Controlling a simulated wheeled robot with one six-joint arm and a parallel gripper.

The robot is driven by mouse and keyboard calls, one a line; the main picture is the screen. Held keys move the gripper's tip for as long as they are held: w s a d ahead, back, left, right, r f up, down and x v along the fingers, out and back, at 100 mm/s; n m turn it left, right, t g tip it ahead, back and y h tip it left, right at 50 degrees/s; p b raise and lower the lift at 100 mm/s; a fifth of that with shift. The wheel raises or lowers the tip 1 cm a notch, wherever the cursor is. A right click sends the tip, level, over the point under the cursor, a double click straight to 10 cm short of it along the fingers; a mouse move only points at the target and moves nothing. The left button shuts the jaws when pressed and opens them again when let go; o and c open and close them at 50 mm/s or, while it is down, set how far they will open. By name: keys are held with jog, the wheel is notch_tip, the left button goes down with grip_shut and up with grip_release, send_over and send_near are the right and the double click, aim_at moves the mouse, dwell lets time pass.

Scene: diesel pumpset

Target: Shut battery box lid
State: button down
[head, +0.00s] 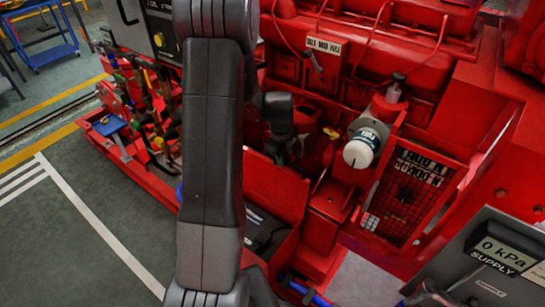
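The battery box (284,247) is a red box low in the middle, partly hidden behind my grey arm. A dark battery top with pale markings shows inside it, so the box stands open. A plain red panel (275,190) rises behind the opening and looks like the raised lid; its left part is hidden by my arm. A dark wrist part of mine shows just right of the arm, above this panel. My gripper (277,150) seems to be the small dark end below it; its fingers are too unclear to tell their opening or any contact.
The red engine fills the back and right. A white filter (361,148) and a red mesh guard (405,195) stand right of the box. A grey supply panel (495,255) is at lower right. Several levers (150,105) stand at left. The floor at lower left is clear.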

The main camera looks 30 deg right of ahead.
jog(key=shift+s+a+f+b, duration=0.1)
jog(key=shift+s+a+b, duration=0.4)
jog(key=shift+a, duration=0.45)
jog(key=shift+s+a, duration=0.1)
jog(key=shift+a, duration=0.05)
jog(key=shift+s+a+f+b, duration=0.15)
jog(key=shift+s+a+b, duration=0.25)
jog(key=shift+a, duration=0.35)
jog(key=shift+s+a, duration=0.1)
jog(key=shift+a, duration=0.05)
jog(key=shift+s+a+f+b, duration=0.15)
jog(key=shift+s+a+b, duration=0.25)
jog(key=shift+a, duration=0.45)
jog(key=shift+s+a+f+b, duration=0.2)
jog(key=shift+s+a+b, duration=0.15)
jog(key=shift+a+b, duration=0.25)
jog(key=shift+a, duration=0.2)
